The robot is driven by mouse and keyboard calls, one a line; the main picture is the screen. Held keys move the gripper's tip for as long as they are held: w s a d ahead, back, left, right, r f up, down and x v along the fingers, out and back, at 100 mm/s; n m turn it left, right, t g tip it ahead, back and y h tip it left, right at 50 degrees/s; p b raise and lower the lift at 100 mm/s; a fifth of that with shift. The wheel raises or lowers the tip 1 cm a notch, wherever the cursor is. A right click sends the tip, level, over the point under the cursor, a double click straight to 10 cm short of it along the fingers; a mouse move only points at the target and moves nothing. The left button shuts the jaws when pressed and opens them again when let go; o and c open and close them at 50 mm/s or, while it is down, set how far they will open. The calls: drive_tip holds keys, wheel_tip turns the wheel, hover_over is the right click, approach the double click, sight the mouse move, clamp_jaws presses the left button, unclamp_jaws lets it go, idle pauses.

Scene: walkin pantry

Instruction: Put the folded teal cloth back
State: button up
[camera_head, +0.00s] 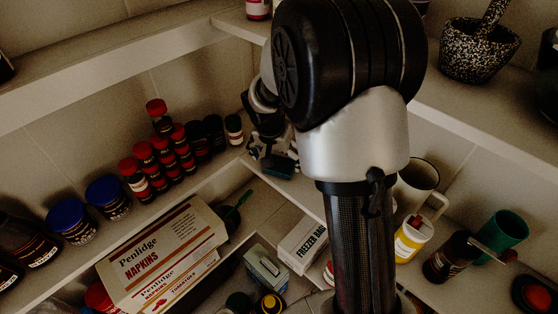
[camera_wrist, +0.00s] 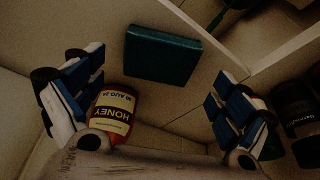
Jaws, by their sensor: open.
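The folded teal cloth (camera_wrist: 162,55) is a dark, flat, rectangular block on a pale shelf in the wrist view. In the head view a small teal patch (camera_head: 279,168), likely the same cloth, shows just below my gripper at the shelf corner. My gripper (camera_wrist: 158,98) is open, with its blue-and-white padded fingers wide apart at left and right. The cloth lies beyond the fingertips, between them in the picture, and apart from both. In the head view my gripper (camera_head: 270,142) is small, dark and partly hidden by my arm.
A honey jar (camera_wrist: 114,112) shows beside the left finger; dark jars (camera_wrist: 298,120) are at right. In the head view, red-capped spice jars (camera_head: 160,150) stand left of my gripper. A napkins box (camera_head: 165,252) and freezer bag box (camera_head: 302,244) sit lower. A mug (camera_head: 418,182) stands right.

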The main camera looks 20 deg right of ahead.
drive_tip(key=s+a+r+n+t, duration=0.1)
drive_tip(key=s+a+r+n, duration=0.3)
drive_tip(key=s+r, duration=1.05)
drive_tip(key=s+a+r+n+y, duration=0.1)
drive_tip(key=s+a+n, duration=0.1)
drive_tip(key=s, duration=0.5)
drive_tip(key=s+a+n+t+y, duration=0.1)
drive_tip(key=s+a+n, duration=0.2)
drive_tip(key=s, duration=0.3)
drive_tip(key=shift+s+a+r, duration=0.35)
drive_tip(key=shift+a, duration=0.05)
wheel_tip(320, 180, down, 17)
drive_tip(key=b, duration=1.7)
